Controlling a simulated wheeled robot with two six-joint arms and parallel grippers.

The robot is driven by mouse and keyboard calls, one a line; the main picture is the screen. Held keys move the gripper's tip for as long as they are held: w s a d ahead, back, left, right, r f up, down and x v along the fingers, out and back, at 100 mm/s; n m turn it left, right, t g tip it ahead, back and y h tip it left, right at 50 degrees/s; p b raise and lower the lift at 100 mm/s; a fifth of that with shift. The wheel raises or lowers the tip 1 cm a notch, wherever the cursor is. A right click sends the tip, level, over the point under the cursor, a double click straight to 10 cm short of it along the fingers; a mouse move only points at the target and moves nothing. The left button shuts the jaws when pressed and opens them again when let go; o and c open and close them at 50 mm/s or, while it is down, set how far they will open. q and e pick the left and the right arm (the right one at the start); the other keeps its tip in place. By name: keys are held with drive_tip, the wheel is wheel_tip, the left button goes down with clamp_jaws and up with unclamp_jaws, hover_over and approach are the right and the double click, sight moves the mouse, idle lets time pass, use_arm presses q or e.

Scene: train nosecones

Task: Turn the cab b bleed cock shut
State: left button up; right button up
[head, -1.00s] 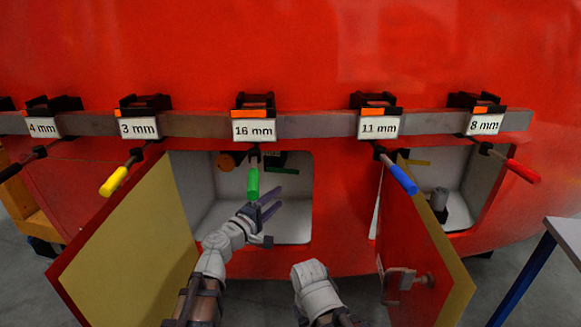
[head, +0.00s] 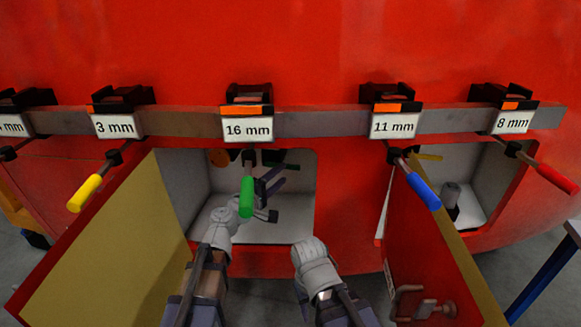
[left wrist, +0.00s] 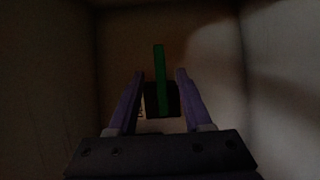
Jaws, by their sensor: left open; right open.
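The bleed cock's green lever (left wrist: 160,70) stands upright in the left wrist view, with a dark block (left wrist: 173,98) behind its lower part. In the head view a dark green bar (head: 287,166) shows at the back of the open left compartment, partly hidden. My left gripper (head: 271,181) reaches into that compartment. Its two purple fingers, seen in the left wrist view (left wrist: 160,78), are open on either side of the lever, with gaps; it holds nothing. My right arm's white wrist is low in the head view; its gripper fingers do not show.
A green-handled tool (head: 246,196) under the 16 mm label hangs in front of my left arm. Yellow (head: 84,193), blue (head: 424,190) and red (head: 557,177) handles hang along the rail. Open doors (head: 103,250) flank the compartment. The right compartment holds a grey cylinder (head: 451,194).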

sight(289, 168)
use_arm(q)
drive_tip(key=x, duration=0.6)
clamp_jaws()
idle(1.3)
